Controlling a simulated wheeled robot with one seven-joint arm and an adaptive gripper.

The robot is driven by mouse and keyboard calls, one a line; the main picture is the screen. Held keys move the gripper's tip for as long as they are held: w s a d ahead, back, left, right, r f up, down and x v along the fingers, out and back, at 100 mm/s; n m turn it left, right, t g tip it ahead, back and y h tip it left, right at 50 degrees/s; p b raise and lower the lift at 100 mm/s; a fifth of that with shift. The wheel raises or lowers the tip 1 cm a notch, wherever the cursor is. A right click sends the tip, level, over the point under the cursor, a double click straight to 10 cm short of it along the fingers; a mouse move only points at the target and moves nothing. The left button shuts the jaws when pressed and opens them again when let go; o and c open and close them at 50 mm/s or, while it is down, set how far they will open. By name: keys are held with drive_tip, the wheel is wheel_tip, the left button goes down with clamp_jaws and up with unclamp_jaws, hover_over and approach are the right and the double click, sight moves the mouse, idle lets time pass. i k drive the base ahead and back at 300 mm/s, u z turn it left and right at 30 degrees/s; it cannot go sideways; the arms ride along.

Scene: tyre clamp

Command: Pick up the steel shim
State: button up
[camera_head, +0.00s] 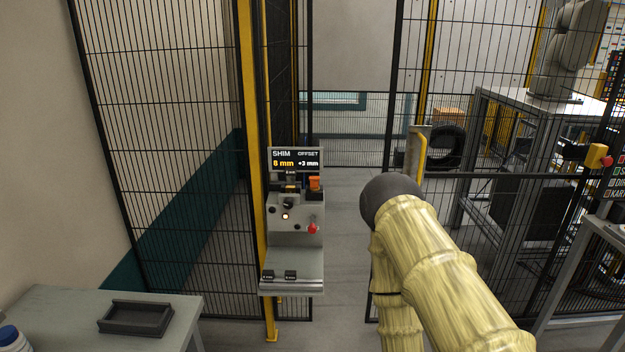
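A grey console (292,215) stands at the fence post, with a display (295,160) reading "SHIM 8 mm" and "OFFSET +3 mm". Its lower shelf (300,287) carries two small dark tags or blocks, a left one (267,275) and a right one (291,275), too small to read surely. Small dark and orange items sit just under the display. I cannot clearly pick out the steel shim among these. My arm, pale yellow with a dark rounded joint, rises at the right of the console. My gripper does not show.
A table (60,310) at lower left holds an empty-looking dark tray (136,317) and part of a blue-white container (12,338). Mesh fence panels stand left and right. A tyre (446,148) is behind the fence. Bare floor lies between the console and my arm.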

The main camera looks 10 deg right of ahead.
sight(290, 172)
drive_tip(key=z, duration=1.5)
drive_tip(key=i, duration=1.5)
drive_tip(key=u, duration=2.5)
